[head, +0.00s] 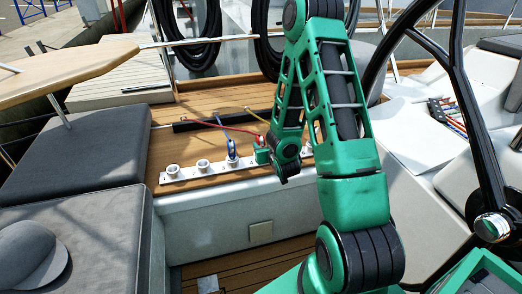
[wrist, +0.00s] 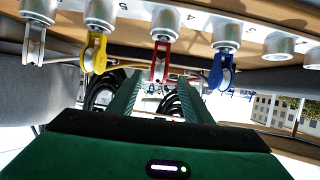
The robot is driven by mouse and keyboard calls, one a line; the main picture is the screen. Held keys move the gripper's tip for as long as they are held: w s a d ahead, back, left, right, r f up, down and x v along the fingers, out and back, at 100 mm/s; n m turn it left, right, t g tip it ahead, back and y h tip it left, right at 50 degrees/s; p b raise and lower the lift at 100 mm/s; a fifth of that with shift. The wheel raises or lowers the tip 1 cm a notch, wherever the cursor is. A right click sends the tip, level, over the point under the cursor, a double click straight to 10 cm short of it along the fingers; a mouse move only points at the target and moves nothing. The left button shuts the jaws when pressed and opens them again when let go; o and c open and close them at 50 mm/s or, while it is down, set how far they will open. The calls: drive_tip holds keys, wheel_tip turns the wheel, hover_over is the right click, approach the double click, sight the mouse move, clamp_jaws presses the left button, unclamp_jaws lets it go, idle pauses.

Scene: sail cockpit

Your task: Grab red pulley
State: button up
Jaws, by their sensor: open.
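The red pulley (wrist: 161,62) hangs from a silver mount in the upper middle of the wrist view, which appears upside down. My gripper (wrist: 160,88) is open, with its two green fingers pointing toward the red pulley, one on each side of its line. No contact with it shows. In the head view my green gripper (head: 263,152) is low over the white mounting strip, just right of the blue pulley (head: 232,150). The red pulley itself is hidden there behind my gripper and arm; a red line leads to that place.
In the wrist view a yellow pulley (wrist: 97,52) and a grey pulley (wrist: 33,45) are left of the red one, and the blue pulley is right. Empty mounts (head: 172,171) line the strip's left end. Grey cushions (head: 78,150) and a steering wheel (head: 470,110) flank the space.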

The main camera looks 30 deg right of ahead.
sight(261, 142)
drive_tip(key=x, duration=0.5)
drive_tip(key=shift+w, duration=0.3)
drive_tip(key=shift+d+r+x, duration=0.15)
drive_tip(key=shift+x, duration=1.2)
drive_tip(key=shift+d+r+x, duration=0.1)
drive_tip(key=shift+x, duration=1.2)
clamp_jaws()
